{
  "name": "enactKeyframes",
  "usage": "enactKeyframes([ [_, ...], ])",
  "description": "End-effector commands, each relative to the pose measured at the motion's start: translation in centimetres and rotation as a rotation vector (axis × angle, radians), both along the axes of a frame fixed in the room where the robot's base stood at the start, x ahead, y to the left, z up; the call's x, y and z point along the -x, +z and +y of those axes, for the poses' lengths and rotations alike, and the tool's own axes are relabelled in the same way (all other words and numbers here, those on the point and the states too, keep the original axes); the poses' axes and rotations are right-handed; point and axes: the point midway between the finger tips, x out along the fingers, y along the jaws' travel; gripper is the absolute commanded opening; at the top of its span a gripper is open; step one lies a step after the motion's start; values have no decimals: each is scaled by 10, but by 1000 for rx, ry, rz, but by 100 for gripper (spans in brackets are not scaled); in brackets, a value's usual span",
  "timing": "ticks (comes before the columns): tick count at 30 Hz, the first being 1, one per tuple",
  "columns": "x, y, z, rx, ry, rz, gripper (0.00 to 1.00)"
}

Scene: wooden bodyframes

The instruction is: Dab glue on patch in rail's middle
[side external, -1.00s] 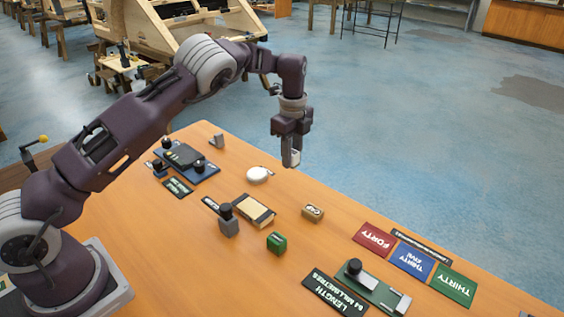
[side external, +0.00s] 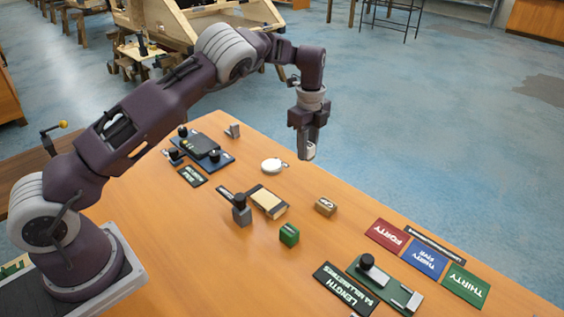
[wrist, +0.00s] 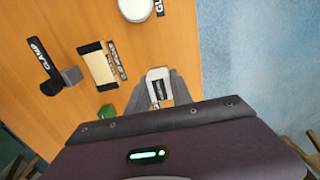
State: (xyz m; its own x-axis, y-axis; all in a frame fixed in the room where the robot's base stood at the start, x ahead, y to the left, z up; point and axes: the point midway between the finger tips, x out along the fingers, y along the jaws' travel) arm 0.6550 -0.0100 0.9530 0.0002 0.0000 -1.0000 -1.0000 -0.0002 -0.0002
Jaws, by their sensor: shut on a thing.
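My gripper (side external: 308,148) hangs above the far side of the table, shut on a small grey-white piece (wrist: 159,76). I cannot tell what it is; a dark part shows in its middle. A pale wooden block with dark ends (side external: 269,202), perhaps the rail, lies on the table; it also shows left of my gripper in the wrist view (wrist: 98,69). A glue patch on it cannot be made out. A round white dish (side external: 272,165) lies behind the block, beside a partly cut-off label starting "GLU" (wrist: 159,8) in the wrist view.
A grey clamp block with a black knob (side external: 241,211) stands close to the pale block. A green block (side external: 289,235) and a tan block (side external: 325,207) lie nearby. A blue fixture (side external: 203,151) sits at back left; coloured number cards (side external: 425,257) lie at right.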

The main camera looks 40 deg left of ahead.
Motion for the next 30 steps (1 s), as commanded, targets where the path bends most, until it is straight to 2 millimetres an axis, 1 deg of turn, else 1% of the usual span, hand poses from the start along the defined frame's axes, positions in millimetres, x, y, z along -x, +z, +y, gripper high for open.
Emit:
enactKeyframes([
  [2, 0, 0, 0, 0, 0, 0, 0],
  [5, 1, -1, 13, 0, 4, 1, 0],
  [8, 4, -4, 45, 1, 9, 0, 0],
  [9, 6, -6, 58, 1, 9, 1, 0],
  [12, 12, -8, 91, 1, 8, -1, 0],
  [15, 18, -11, 113, 0, 5, 0, 0],
  [18, 20, -17, 121, 0, 1, 0, 0],
  [27, 20, -55, 120, 0, 0, 2, 0],
  [30, 20, -65, 120, 0, 0, 1, 0],
])
